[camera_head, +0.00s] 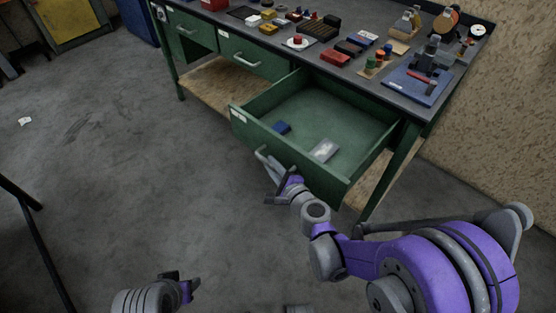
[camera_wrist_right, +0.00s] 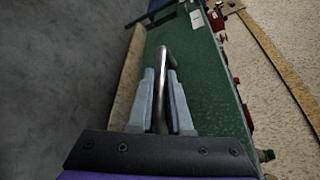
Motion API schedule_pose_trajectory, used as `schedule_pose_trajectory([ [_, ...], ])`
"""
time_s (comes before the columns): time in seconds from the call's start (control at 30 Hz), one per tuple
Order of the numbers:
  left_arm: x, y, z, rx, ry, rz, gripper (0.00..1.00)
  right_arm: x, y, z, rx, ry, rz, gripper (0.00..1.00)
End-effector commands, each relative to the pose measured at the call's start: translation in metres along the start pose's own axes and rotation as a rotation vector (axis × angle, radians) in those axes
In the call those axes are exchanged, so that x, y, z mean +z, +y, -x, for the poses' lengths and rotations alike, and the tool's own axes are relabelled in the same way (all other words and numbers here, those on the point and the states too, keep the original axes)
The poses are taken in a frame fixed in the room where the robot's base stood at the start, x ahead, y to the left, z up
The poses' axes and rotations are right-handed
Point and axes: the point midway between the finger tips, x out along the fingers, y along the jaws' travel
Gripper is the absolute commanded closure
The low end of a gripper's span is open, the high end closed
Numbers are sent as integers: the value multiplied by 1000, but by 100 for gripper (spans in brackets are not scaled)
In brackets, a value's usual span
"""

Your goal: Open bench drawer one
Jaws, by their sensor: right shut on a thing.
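A green bench drawer (camera_head: 333,110) stands pulled well out from the grey-topped workbench (camera_head: 385,82). A small blue item and a pale box (camera_head: 323,151) lie inside it. My right gripper (camera_head: 271,172) is at the drawer's front and is shut on its metal handle (camera_head: 260,156). In the right wrist view the handle bar (camera_wrist_right: 161,75) runs between the two grey fingers (camera_wrist_right: 161,98), with the green drawer front (camera_wrist_right: 205,75) behind. My left gripper (camera_head: 184,286) is low in the head view, empty over the floor; its finger gap is too small to judge.
Two more green drawers, the middle one (camera_head: 250,57) and the left one (camera_head: 190,28), are shut. Tools, bottles and small boxes crowd the bench top. A lower wooden shelf (camera_head: 215,84) shows under the bench. The grey floor (camera_head: 130,170) on the left is mostly clear.

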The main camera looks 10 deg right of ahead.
Motion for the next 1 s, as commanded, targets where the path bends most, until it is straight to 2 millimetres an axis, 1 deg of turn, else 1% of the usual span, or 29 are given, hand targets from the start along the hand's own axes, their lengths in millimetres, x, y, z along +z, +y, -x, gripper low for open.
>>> schedule_pose_trajectory([
  [0.13, 0, 0, 0, 0, 0, 0, 50, 4, 2, 2, 0, 0, 0, 100],
  [0.5, 0, 0, 0, 0, 0, 0, 50, 4, 3, 2, 0, 0, 0, 100],
  [0.53, 0, 0, 0, 0, 0, 0, 50, 4, 3, 2, 0, 0, 0, 79],
  [0.67, 0, 0, 0, 0, 0, 0, 50, 4, 3, 2, 0, 0, 0, 56],
  [0.7, 0, 0, 0, 0, 0, 0, 50, 4, 3, 2, 0, 0, 0, 53],
  [1.0, 0, 0, 1, 0, 0, 0, 50, 4, 2, 4, 0, 0, 0, 53],
])
